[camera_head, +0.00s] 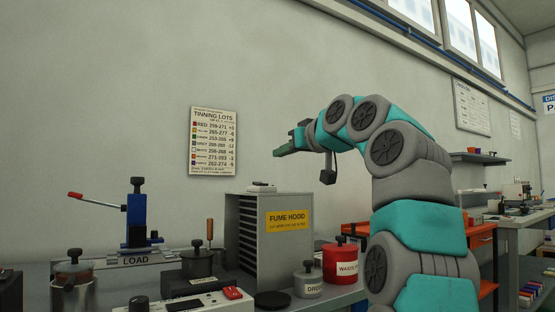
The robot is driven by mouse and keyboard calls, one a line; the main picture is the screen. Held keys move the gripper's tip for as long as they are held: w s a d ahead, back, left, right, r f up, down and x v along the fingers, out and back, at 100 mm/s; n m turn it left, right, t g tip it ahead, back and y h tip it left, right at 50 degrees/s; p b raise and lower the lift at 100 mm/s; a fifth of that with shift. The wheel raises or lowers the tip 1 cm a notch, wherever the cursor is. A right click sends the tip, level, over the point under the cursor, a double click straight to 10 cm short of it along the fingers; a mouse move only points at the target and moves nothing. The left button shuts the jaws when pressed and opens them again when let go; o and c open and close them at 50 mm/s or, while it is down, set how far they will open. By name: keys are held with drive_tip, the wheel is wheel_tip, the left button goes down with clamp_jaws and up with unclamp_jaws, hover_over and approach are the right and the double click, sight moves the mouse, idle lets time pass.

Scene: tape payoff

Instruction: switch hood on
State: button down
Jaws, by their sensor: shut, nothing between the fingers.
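The fume hood (250,242) is a grey louvred box on the bench, with a yellow "FUME HOOD" label (288,220) on its right-hand face. A small pale fitting with a dark knob (261,187) sits on its top; I cannot tell whether it is a switch or which way it is set. My gripper (278,153) is shut and empty. It points left, in the air above the hood, apart from it.
A red waste can (340,264) and a grey lidded pot (307,281) stand right of the hood. A blue press (137,215) with a red-tipped lever is at left. A white box (190,303) with a red rocker is in front. The wall holds a "TINNING LOTS" chart (213,142).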

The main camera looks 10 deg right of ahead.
drive_tip(key=p, duration=0.3)
hover_over(262, 183)
drive_tip(key=shift+s+d+f, duration=0.2)
drive_tip(key=shift+s+f, duration=0.15)
drive_tip(key=shift+f, duration=0.1)
drive_tip(key=f+b, duration=0.3)
drive_tip(key=shift+w+a+f, duration=0.1)
drive_tip(key=shift+w+f, duration=0.05)
drive_tip(key=shift+w, duration=0.05)
drive_tip(key=shift+f+b, duration=0.4)
drive_tip(key=shift+f, duration=0.1)
drive_tip(key=shift+w+r+g+p, duration=0.15)
drive_tip(key=shift+g+p, duration=0.15)
drive_tip(key=shift+p, duration=0.55)
